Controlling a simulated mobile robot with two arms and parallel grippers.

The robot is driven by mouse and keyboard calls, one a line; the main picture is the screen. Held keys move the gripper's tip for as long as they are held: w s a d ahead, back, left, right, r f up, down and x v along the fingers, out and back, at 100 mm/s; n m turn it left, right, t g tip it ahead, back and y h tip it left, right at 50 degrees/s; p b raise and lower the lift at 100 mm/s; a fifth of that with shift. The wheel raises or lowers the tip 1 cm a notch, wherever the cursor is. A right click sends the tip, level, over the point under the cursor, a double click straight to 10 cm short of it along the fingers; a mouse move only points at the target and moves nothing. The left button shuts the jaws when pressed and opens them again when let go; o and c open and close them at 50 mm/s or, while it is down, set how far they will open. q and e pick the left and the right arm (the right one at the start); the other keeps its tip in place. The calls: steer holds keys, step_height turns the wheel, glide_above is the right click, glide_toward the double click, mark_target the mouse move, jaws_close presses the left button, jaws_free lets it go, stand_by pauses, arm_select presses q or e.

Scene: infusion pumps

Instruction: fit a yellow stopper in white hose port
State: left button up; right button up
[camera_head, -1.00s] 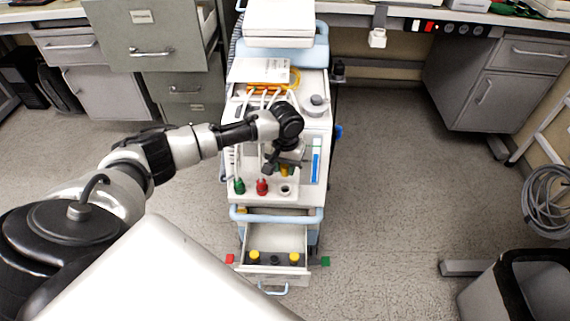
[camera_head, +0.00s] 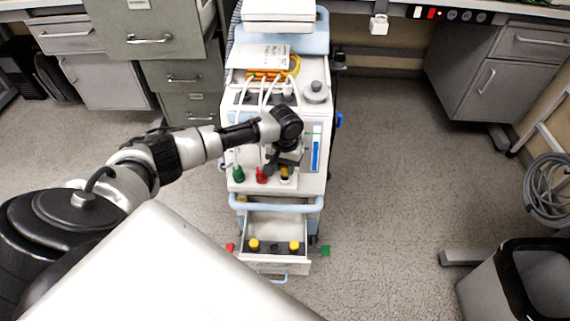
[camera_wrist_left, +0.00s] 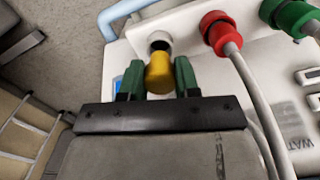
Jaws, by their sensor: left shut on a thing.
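My left gripper (camera_wrist_left: 158,80) is shut on a yellow stopper (camera_wrist_left: 159,73) between its green fingertips in the left wrist view. The stopper also shows in the head view (camera_head: 285,171), under the wrist, low over the cart's front panel. The white hose port (camera_wrist_left: 158,41) with its dark opening is just beyond the stopper's tip, which overlaps its near edge in the wrist view. I cannot tell whether they touch. A red connector (camera_wrist_left: 217,32) and a green connector (camera_wrist_left: 290,16) sit in the ports beside it. My right gripper is not in view.
The cart's open drawer (camera_head: 248,264) holds two more yellow stoppers (camera_head: 254,245) (camera_head: 294,246) and a dark piece. A light blue handle (camera_head: 275,206) runs across the cart front. Hoses (camera_wrist_left: 255,85) pass close to the gripper.

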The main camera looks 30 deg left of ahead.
mark_target(285, 174)
arm_select(q)
steer(key=shift+f, duration=0.25)
steer(key=shift+f, duration=0.1)
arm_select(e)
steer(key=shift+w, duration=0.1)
arm_select(q)
steer(key=shift+f, duration=0.45)
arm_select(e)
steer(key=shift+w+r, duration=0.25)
arm_select(q)
steer(key=shift+f, duration=0.3)
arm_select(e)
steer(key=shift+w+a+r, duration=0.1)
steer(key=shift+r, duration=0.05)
arm_select(q)
steer(key=shift+f, duration=0.1)
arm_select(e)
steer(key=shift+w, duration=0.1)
arm_select(q)
steer(key=shift+f+b, duration=0.3)
steer(key=shift+b, duration=0.05)
steer(key=shift+f, duration=0.1)
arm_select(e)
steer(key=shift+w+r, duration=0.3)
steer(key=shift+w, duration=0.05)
arm_select(q)
steer(key=shift+s, duration=0.1)
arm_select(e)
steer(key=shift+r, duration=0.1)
